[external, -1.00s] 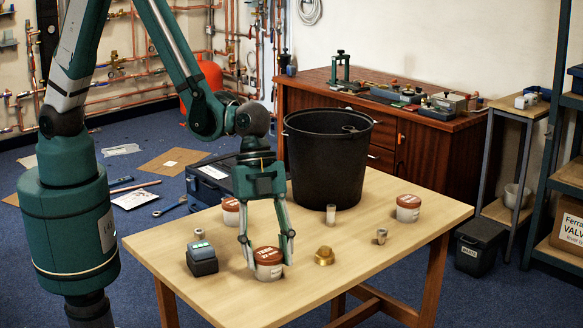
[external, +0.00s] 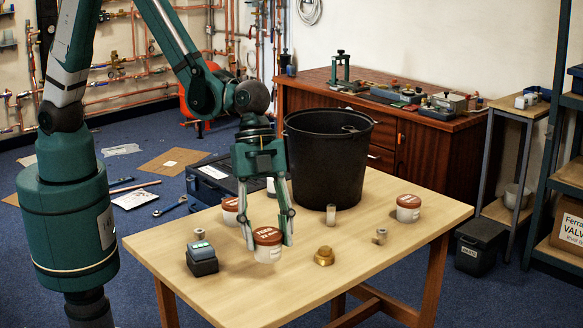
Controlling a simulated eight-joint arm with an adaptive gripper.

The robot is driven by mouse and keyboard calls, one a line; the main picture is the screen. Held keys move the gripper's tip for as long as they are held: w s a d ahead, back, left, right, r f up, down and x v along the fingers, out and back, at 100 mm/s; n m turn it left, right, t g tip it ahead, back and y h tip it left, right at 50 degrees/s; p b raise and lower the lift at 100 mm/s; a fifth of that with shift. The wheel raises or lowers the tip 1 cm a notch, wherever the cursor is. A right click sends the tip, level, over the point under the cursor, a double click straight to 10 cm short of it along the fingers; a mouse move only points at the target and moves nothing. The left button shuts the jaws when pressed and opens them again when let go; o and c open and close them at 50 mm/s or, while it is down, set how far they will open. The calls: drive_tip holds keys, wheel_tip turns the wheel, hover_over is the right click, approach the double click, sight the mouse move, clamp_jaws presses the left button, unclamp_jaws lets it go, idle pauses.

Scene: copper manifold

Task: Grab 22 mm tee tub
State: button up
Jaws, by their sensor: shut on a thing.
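The 22 mm tee tub (external: 267,253), a white tub with a red-brown lettered lid, is in my gripper (external: 268,243). My gripper points down and its two fingers are shut on the tub's sides. The tub is upright and appears held a little above the front part of the wooden table (external: 300,290). The lid lettering is too small to read with certainty. Two similar tubs stand on the table: one (external: 230,217) behind my gripper to the left, and one (external: 408,214) at the right.
A black bucket (external: 328,165) stands at the table's back. A dark device (external: 202,265) sits left of the held tub. A brass fitting (external: 324,257) and small pale fittings (external: 331,216) (external: 380,236) are to its right. The table's front right is clear.

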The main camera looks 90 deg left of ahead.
sight(270, 237)
drive_tip(key=shift+r+p, duration=0.4)
drive_tip(key=shift+r, duration=2.1)
